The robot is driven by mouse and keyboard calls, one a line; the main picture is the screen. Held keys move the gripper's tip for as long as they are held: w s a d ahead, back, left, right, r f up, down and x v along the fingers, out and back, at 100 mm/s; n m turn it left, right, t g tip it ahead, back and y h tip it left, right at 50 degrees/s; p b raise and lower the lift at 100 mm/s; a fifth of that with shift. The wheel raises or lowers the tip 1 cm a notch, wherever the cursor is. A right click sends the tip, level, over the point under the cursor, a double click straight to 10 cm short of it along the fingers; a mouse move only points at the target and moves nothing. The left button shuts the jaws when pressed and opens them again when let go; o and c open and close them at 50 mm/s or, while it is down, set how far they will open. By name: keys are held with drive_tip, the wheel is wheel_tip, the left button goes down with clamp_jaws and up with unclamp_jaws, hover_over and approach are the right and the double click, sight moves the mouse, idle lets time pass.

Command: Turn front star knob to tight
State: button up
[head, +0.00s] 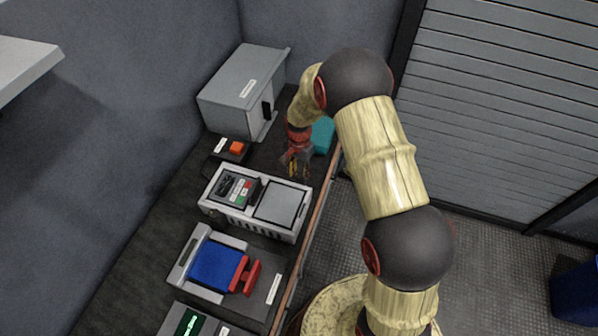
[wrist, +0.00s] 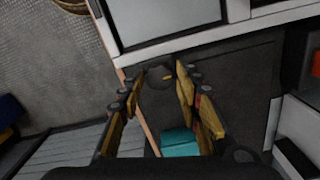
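A dark round knob (wrist: 157,76) with a small yellow mark shows in the wrist view, against the dark bench surface beside the white-framed device. I take it for the star knob; its lobes are not clear. My gripper (wrist: 160,72) is open, with yellow-and-black fingers on both sides of the knob. I cannot tell whether the fingertips touch it. In the head view my gripper (head: 296,166) points down at the bench's right edge, just behind the white device, and hides the knob.
The white device (head: 256,222) with keypad and grey panel stands nearest the gripper. A teal block (head: 323,135) lies behind it; a grey cabinet (head: 244,90) and orange button (head: 237,147) are farther left. A blue unit with a red handle (head: 247,277) is nearer.

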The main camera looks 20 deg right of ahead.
sight(299, 175)
drive_tip(key=shift+o, duration=1.3)
wheel_tip(299, 175, up, 12)
drive_tip(key=shift+n, duration=0.3)
